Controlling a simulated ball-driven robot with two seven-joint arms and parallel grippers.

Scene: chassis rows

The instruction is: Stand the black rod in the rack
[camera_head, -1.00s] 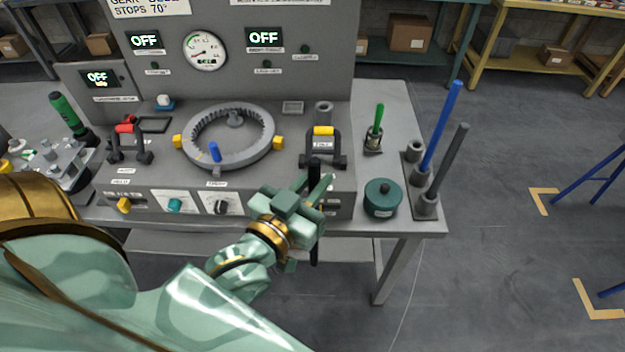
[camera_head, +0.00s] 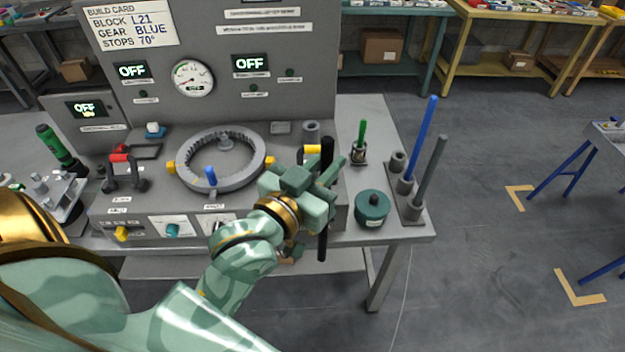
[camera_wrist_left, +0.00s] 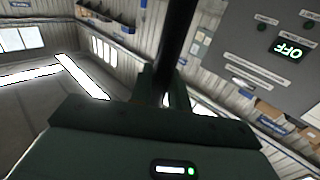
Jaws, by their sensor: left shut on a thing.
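My left gripper (camera_head: 328,172) is shut on the black rod (camera_head: 323,240), which hangs nearly upright at the front edge of the bench, its lower end below the bench top. The rod also crosses the upper middle of the left wrist view (camera_wrist_left: 177,35). The rack (camera_head: 412,212) is a grey strip with several sockets at the bench's right end, to the right of my gripper. A blue rod (camera_head: 421,135) and a grey rod (camera_head: 432,168) stand in two of its sockets; the rear socket (camera_head: 398,160) looks empty. My right gripper is out of view.
A round teal lidded pot (camera_head: 371,210) stands between my gripper and the rack. A green-handled tool (camera_head: 362,136) stands in a holder behind it. The grey ring gear (camera_head: 248,171) and control panel lie left.

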